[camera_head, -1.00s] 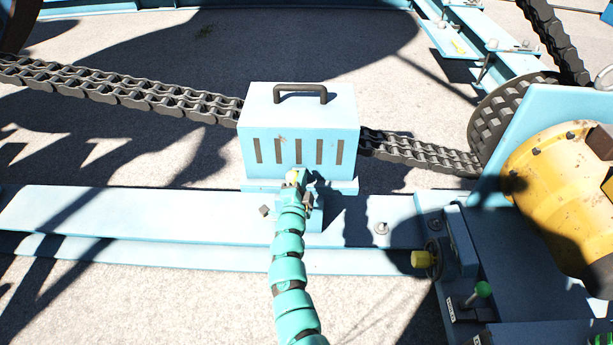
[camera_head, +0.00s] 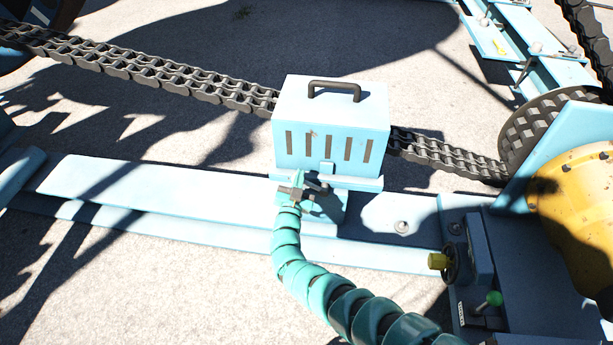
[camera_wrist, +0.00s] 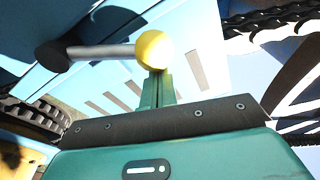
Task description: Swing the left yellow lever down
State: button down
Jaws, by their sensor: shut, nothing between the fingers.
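The left lever shows in the wrist view as a grey rod with a round yellow knob (camera_wrist: 153,50). The rod runs nearly level from a dark pivot (camera_wrist: 52,56) at left to the knob. My gripper (camera_wrist: 158,88) is shut, with nothing held. Its green fingers stand right at the knob and overlap its lower edge in that view; I cannot tell whether they touch. In the head view my gripper (camera_head: 294,188) is at the lower front of the blue slotted box (camera_head: 330,125). I cannot make out the yellow knob there.
A chain (camera_head: 150,72) runs through the box to a sprocket (camera_head: 540,125). At right are a yellow drum (camera_head: 580,205), a yellow-knobbed handwheel (camera_head: 438,261) and a green-knobbed lever (camera_head: 494,298). Flat blue beams (camera_head: 150,190) lie left of the gripper.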

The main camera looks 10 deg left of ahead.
jog(key=shift+a+f+n+b, duration=0.5)
jog(key=shift+a+f+n, duration=0.25)
jog(key=shift+n, duration=0.35)
jog(key=shift+a+f+n+y+b, duration=0.2)
jog(key=shift+f+n+b, duration=0.15)
jog(key=shift+f+n, duration=0.35)
jog(key=shift+a+f+n+y+b, duration=0.25)
jog(key=shift+f+n+b, duration=0.2)
jog(key=shift+n, duration=0.4)
jog(key=shift+a+f+n+y+b, duration=0.2)
jog(key=shift+f+n+b, duration=0.1)
jog(key=shift+f+n, duration=0.4)
jog(key=shift+s, duration=0.1)
